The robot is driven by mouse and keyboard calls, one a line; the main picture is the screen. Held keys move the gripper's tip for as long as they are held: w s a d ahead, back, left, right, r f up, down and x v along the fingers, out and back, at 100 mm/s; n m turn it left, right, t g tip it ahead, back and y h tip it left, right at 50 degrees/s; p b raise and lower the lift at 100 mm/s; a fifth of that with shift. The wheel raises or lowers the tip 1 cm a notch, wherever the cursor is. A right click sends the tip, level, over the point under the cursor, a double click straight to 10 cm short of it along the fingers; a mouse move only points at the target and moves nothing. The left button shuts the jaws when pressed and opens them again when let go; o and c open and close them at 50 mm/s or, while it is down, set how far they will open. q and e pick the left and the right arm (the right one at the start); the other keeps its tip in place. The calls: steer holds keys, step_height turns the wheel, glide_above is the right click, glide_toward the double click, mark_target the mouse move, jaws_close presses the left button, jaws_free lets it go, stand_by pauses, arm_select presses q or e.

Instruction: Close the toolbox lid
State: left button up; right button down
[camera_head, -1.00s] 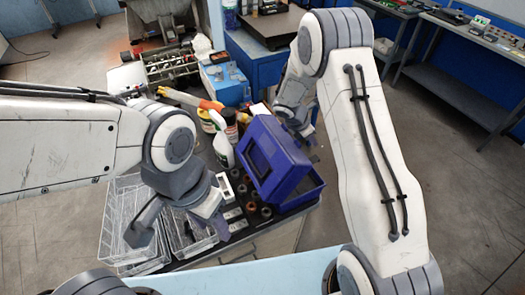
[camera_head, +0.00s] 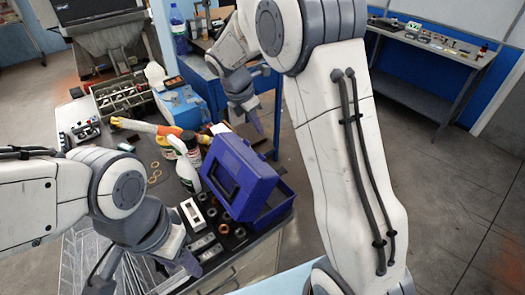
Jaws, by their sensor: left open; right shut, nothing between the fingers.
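The blue toolbox (camera_head: 273,207) stands on the dark bench top near its front right corner. Its lid (camera_head: 243,172) is raised and tilted, leaving a gap to the base on the right. My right gripper (camera_head: 256,124) is shut and empty, beyond the lid and a little above it in the picture, apart from it. My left gripper (camera_head: 148,268) is open at the lower left, over the wire basket area and left of the toolbox. The toolbox interior is mostly hidden by the lid.
A spray bottle (camera_head: 187,174) stands just left of the toolbox. Several dark and copper rings (camera_head: 223,229) and a white block (camera_head: 193,214) lie in front. A wire basket (camera_head: 80,262) is at the lower left. A blue box (camera_head: 184,106) stands farther back.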

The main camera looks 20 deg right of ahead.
steer(key=s+a+r+y, duration=0.2)
steer(key=a, duration=0.3)
steer(key=p, duration=0.2)
glide_toward(260, 159)
steer(key=shift+h, duration=0.3)
steer(key=f, duration=0.1)
steer(key=a+f, duration=0.2)
steer(key=shift+s+a+f, duration=0.15)
steer(key=shift+s+f, duration=0.2)
steer(key=d, duration=0.1)
steer(key=w+d+f+p, duration=0.1)
steer(key=shift+d+f, duration=0.3)
steer(key=shift+d, duration=0.05)
arm_select(q)
step_height(260, 159, up, 3)
steer(key=shift+f+p, duration=0.1)
steer(key=shift+p, duration=0.2)
arm_select(e)
steer(key=shift+d+f, duration=0.2)
steer(key=shift+f, duration=0.1)
arm_select(q)
steer(key=shift+d, duration=0.1)
arm_select(e)
steer(key=shift+w, duration=0.1)
